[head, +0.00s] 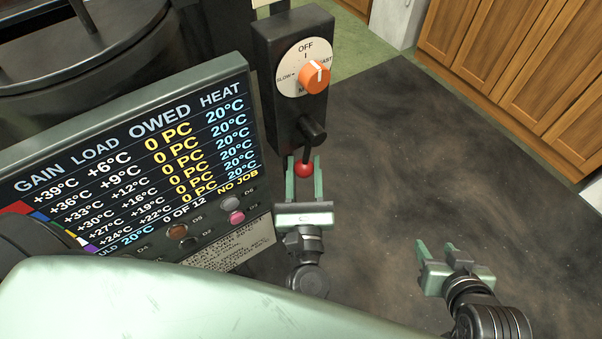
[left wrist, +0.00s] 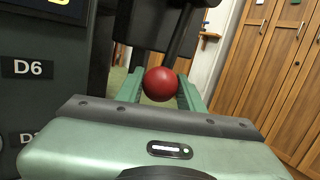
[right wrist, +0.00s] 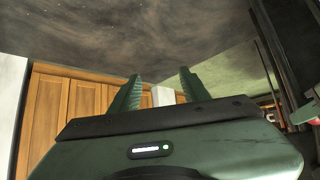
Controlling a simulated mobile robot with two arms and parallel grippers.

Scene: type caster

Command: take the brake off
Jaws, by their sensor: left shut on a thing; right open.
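A black lever (head: 306,151) hangs down from a pivot on the lower part of a black control box (head: 264,43). It ends in a red ball knob (head: 304,170). My left gripper (head: 304,163) has a finger on each side of the ball and is shut on it. In the left wrist view the red ball (left wrist: 160,84) sits between the green fingers. An orange dial (head: 315,77) sits above the lever on a white plate marked OFF, SLOW and FAST. My right gripper (head: 436,246) is open and empty, away to the right over the dark floor; its spread fingers show in the right wrist view (right wrist: 160,85).
A display panel (head: 130,150) with temperatures and "NO JOB" stands left of the lever, with small buttons (head: 231,203) below. A dark round vessel (head: 80,60) is behind it. Wooden cabinets (head: 515,60) line the back right. The dark floor mat (head: 420,150) between is clear.

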